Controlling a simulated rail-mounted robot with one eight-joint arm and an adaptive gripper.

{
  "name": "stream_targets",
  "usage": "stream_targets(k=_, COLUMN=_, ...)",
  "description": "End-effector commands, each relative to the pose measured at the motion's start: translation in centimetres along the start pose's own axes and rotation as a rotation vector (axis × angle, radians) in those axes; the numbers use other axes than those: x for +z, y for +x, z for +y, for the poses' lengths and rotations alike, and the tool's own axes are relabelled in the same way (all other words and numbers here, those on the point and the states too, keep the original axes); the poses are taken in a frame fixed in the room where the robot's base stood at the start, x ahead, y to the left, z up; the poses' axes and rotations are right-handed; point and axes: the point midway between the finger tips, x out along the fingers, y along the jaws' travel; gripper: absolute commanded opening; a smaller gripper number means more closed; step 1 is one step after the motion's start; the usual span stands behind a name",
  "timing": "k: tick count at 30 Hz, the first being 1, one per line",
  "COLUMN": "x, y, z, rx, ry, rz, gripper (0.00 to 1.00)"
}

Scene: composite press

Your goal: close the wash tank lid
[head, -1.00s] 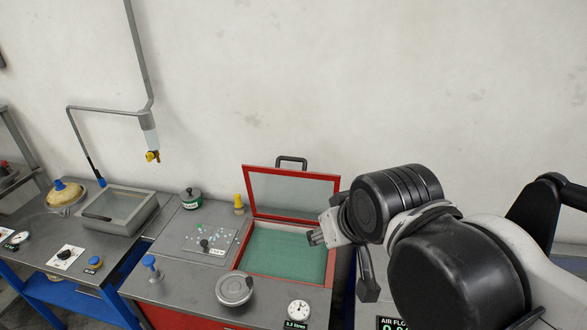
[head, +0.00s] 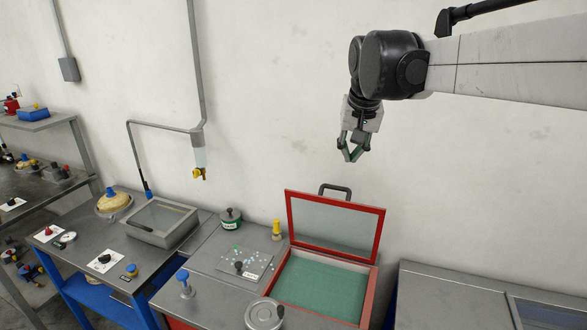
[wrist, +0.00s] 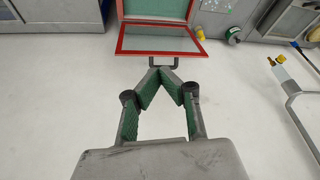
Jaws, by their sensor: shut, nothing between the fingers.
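The wash tank lid (head: 336,224) is a red frame with a clear pane and stands open, tilted up at the tank's back edge. Its dark handle (head: 335,188) is at the top of the frame. The tank (head: 318,288) below it is red-rimmed with a green inside. My gripper (head: 352,160) is shut and empty, pointing down above the handle and apart from it in the head view. In the wrist view, the fingertips (wrist: 165,69) meet just short of the handle (wrist: 164,63) in the picture, with the lid (wrist: 160,40) beyond.
A round metal lid (head: 264,314) sits at the tank's front left. A grey pipe with a yellow nozzle (head: 199,173) hangs at left.

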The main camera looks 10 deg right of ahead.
Motion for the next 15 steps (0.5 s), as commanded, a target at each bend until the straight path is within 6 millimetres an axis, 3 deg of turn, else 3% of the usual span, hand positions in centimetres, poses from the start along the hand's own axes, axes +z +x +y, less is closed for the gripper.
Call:
stream_targets(k=6, x=-5.9, y=3.5, z=0.0, rx=0.022, ry=0.056, rz=-0.053, gripper=0.00)
stream_targets(k=15, x=-12.5, y=9.3, z=0.5, rx=0.054, ry=0.134, rz=-0.125, gripper=0.00)
